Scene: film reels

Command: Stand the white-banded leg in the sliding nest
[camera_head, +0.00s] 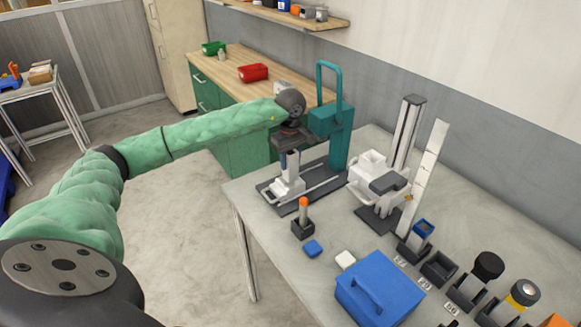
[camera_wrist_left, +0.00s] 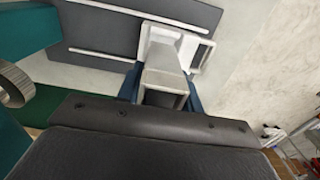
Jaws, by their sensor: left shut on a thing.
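My left gripper (camera_head: 290,153) is over the sliding nest (camera_head: 287,188), pointing down, at the teal press. It is shut on a pale square leg (camera_head: 292,166). In the left wrist view the leg (camera_wrist_left: 163,77) shows as a hollow grey-white tube between the dark blue fingers, its far end over the white nest (camera_wrist_left: 200,53). The leg looks about upright. I cannot tell whether its foot is seated inside the nest or just above it. The white band is not clearly visible. My right gripper is not in view.
The teal press (camera_head: 340,140) stands close beside the gripper. A white machine (camera_head: 380,180) is to the right. Nearer are an orange-tipped post (camera_head: 303,208), a blue lidded box (camera_head: 372,290) and an empty black holder (camera_head: 438,267). The table's left edge is near the rails.

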